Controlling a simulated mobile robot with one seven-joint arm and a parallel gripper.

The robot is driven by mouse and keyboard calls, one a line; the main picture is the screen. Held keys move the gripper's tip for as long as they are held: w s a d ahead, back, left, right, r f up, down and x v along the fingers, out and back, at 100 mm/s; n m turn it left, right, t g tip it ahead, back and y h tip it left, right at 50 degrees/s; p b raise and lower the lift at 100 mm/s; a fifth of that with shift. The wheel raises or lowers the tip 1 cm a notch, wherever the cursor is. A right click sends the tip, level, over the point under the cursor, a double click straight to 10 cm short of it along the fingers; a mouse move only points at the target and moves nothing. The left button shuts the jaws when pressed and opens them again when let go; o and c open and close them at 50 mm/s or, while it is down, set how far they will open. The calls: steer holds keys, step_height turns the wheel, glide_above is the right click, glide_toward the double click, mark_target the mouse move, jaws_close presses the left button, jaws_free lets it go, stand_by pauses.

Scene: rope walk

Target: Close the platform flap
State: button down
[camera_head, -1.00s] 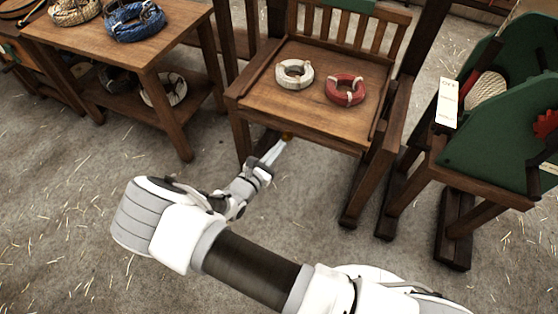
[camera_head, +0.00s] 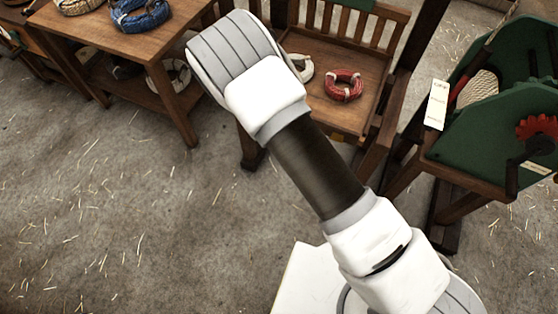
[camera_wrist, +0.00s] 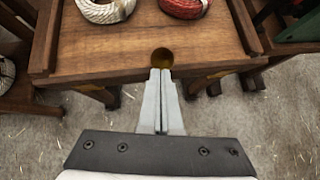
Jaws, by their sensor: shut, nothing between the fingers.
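The wooden platform (camera_head: 358,110) has a flat board with a round finger hole (camera_wrist: 162,56) near its front edge, which shows in the wrist view. I take this board to be the flap; I cannot tell its exact angle. A white rope coil (camera_wrist: 105,8) and a red rope coil (camera_head: 343,86) lie on it. My gripper (camera_wrist: 160,73) is shut and empty, its fingertips at the front edge just below the hole. I cannot tell whether they touch the wood. In the head view my arm hides the gripper and the platform's left front.
A wooden table (camera_head: 88,32) with rope coils on top and a lower shelf stands at the left. A green-sided machine with a red gear (camera_head: 538,128) stands close at the right. Open floor (camera_head: 130,220) strewn with straw lies in front.

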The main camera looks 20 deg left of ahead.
steer(key=shift+w+d+r, duration=0.1)
steer(key=shift+w+r, duration=0.1)
steer(key=shift+w, duration=0.4)
steer(key=shift+w+r, duration=0.15)
steer(key=shift+w, duration=0.4)
steer(key=shift+s, duration=0.1)
